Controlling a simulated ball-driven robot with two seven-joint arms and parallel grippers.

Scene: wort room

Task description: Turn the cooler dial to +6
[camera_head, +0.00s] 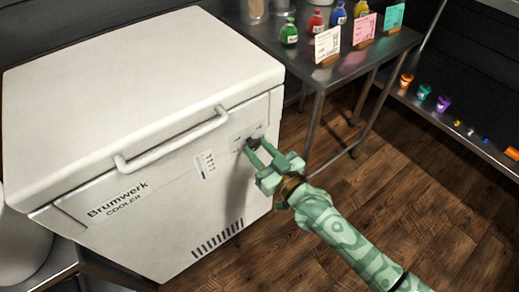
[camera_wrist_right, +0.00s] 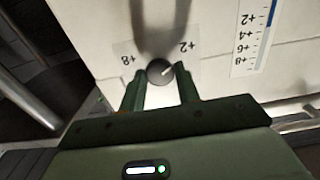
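The white cooler (camera_head: 150,90) stands at the left of the head view. Its small dark dial (camera_head: 252,142) is on the front, right of the handle. In the wrist view the dial (camera_wrist_right: 159,72) sits between labels +8 and +2, which appear upside down. Its pale pointer leans toward the +2 side. My right gripper (camera_head: 256,147) is at the dial, with one finger on each side of it. In the wrist view the fingertips (camera_wrist_right: 160,76) are close to the dial's edges; I cannot tell whether they touch. My left gripper is out of view.
A blue-marked temperature scale (camera_head: 205,165) is left of the dial. The cooler's long handle (camera_head: 172,140) runs above it. A metal table (camera_head: 345,62) with bottles and cards stands behind right. The wooden floor (camera_head: 430,190) is clear at right.

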